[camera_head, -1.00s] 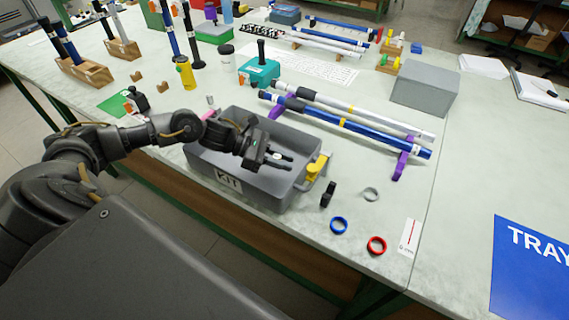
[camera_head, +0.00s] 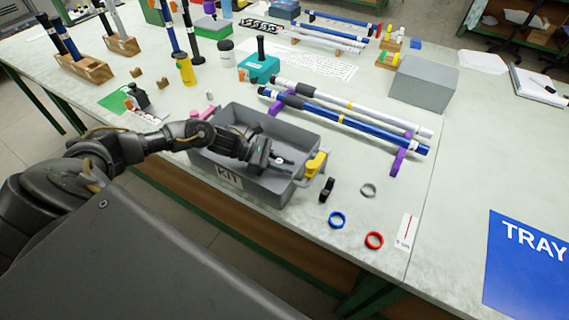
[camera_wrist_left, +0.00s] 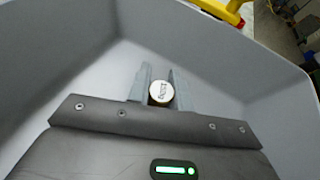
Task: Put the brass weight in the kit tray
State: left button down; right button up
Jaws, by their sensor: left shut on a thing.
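The kit tray (camera_head: 226,178) is a grey open bin with a KIT label on its front, standing near the table's front edge. My left gripper (camera_head: 283,160) reaches down inside the tray, toward its right end. In the left wrist view, the gripper (camera_wrist_left: 158,86) is shut on the brass weight (camera_wrist_left: 161,92), a small round piece with a marked, pale gold top. The tray's grey walls (camera_wrist_left: 245,65) surround it there. I cannot tell whether the weight touches the tray floor. In the head view the weight is barely visible, if at all. My right gripper is out of view.
A black clip (camera_head: 327,189), a grey ring (camera_head: 368,190), a blue ring (camera_head: 337,220) and a red ring (camera_head: 374,240) lie to the right. Rods on purple supports (camera_head: 399,161) lie behind.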

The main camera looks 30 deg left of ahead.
pick_arm(q)
jog(key=c, duration=1.3)
grip_release()
jog(key=shift+o, duration=0.2)
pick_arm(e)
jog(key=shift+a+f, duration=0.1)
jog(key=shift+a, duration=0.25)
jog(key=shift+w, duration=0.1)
pick_arm(q)
jog(key=shift+r+p, duration=0.25)
jog(key=shift+p, duration=0.15)
jog(key=b+v, duration=0.1)
jog(key=v, duration=0.3)
jog(key=b+v, duration=0.1)
jog(key=v, duration=0.1)
jog(key=shift+s+a+f+b, duration=0.15)
jog(key=shift+a+f+b, duration=0.1)
jog(key=shift+a+b, duration=0.1)
jog(key=shift+s+a+r, duration=0.1)
jog(key=shift+a+r, duration=0.2)
jog(key=shift+a, duration=0.05)
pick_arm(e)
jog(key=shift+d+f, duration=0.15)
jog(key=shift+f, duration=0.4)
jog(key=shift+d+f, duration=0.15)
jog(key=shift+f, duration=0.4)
